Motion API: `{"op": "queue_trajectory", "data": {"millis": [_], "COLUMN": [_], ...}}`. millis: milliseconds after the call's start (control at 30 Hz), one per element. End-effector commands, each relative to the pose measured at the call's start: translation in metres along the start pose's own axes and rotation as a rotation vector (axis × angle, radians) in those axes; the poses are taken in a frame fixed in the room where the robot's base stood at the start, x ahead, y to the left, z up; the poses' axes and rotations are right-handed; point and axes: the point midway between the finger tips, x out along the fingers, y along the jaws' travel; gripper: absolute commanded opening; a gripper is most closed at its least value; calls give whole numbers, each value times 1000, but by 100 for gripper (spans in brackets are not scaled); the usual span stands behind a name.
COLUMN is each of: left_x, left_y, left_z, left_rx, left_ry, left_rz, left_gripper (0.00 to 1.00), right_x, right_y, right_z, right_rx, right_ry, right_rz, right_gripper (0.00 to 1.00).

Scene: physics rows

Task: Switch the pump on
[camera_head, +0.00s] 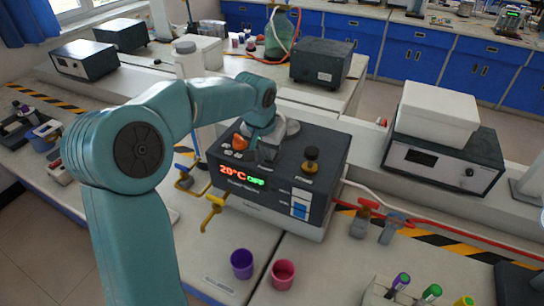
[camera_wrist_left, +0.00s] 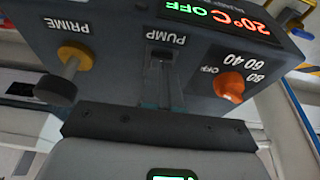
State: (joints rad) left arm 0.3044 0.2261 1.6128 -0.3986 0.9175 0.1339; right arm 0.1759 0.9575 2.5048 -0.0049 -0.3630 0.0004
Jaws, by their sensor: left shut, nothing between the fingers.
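The pump unit (camera_head: 265,195) is a dark box on the bench, with a lit display reading 20°C in red and OFF in green. Its orange dial (camera_head: 240,142) and black-topped PRIME knob (camera_head: 311,158) stand on the top face. In the left wrist view the switch (camera_wrist_left: 161,56) under the PUMP label sits between the PRIME knob (camera_wrist_left: 68,75) and the orange dial (camera_wrist_left: 229,86). My left gripper (camera_head: 267,156) is shut and empty over the top face; its fingertips (camera_wrist_left: 162,82) are at the switch and partly cover it. Contact is unclear. My right gripper is not in view.
Yellow-handled valves (camera_head: 213,209) stand before the unit. A purple cup (camera_head: 242,263) and a pink cup (camera_head: 283,273) stand on the front bench. Red tubing (camera_head: 400,217) runs off to the right. A box-shaped instrument (camera_head: 442,160) stands at the right.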

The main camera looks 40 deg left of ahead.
Motion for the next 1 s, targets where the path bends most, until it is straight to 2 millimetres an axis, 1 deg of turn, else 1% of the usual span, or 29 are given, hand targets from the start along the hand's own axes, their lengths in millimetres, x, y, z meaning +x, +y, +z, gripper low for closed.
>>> {"op": "queue_trajectory", "data": {"millis": [367, 467, 567, 1000], "left_x": [6, 5, 0, -32], "left_y": [0, 0, 0, 0], "left_z": [2, 2, 0, -10], "left_rx": [0, 0, 0, 0], "left_ry": [-1, 0, 0, 0], "left_rz": [0, 0, 0, 0], "left_gripper": [0, 0, 0, 0], "right_x": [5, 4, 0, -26], "right_y": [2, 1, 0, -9], "right_z": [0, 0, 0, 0], "right_rx": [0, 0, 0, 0], "right_ry": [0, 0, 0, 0], "right_rz": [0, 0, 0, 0], "right_gripper": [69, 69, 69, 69]}}
